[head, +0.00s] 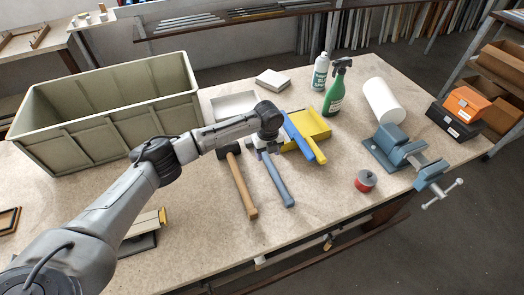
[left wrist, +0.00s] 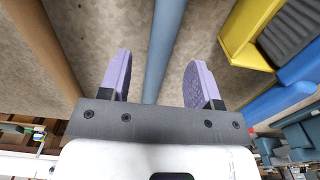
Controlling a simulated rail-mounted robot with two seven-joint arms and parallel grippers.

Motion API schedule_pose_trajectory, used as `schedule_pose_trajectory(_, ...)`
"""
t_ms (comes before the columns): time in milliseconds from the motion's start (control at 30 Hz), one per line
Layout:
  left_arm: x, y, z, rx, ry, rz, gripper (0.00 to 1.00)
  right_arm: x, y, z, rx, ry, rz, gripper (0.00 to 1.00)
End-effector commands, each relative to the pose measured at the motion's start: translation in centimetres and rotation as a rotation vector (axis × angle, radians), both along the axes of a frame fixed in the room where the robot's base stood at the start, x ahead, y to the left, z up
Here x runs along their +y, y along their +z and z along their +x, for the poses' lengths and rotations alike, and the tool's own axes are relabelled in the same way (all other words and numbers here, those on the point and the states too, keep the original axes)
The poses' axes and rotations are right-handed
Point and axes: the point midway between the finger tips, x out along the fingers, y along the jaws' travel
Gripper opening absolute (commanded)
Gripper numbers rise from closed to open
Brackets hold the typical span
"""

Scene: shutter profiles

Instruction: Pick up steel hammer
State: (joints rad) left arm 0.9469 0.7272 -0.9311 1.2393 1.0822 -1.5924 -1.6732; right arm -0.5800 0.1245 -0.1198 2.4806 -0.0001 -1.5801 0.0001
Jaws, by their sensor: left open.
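A hammer with a blue-grey handle (head: 278,183) lies on the workbench (head: 330,220); its head is largely hidden under my left gripper (head: 267,149). I take it for the steel hammer. In the left wrist view its handle (left wrist: 166,35) runs between the two purple fingers of my left gripper (left wrist: 157,62), which are apart with gaps on both sides. The gripper is open and empty above the handle. To its left lies a hammer with a wooden handle (head: 241,187) and dark head. My right gripper is not in view.
A blue and yellow tool (head: 304,138) lies close on the right, by a yellow tray (head: 308,124). A large grey-green crate (head: 105,125) stands at the left.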

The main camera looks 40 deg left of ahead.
Motion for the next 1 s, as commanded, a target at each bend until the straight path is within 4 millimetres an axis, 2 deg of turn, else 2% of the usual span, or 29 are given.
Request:
schedule_pose_trajectory(33, -0.1, -1.0, 0.0, 0.002, 0.001, 0.000, 0.57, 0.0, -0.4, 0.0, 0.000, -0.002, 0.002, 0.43)
schedule_pose_trajectory(200, -0.1, -3.1, 0.0, 0.002, 0.001, 0.000, 0.57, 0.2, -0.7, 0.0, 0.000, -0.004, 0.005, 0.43)
schedule_pose_trajectory(467, -0.1, -3.3, 0.0, 0.000, 0.000, 0.000, 0.57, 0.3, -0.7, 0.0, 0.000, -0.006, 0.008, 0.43)
schedule_pose_trajectory(1000, -0.1, -3.3, 0.0, 0.000, 0.000, 0.000, 0.07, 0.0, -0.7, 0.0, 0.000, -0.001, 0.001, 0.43)
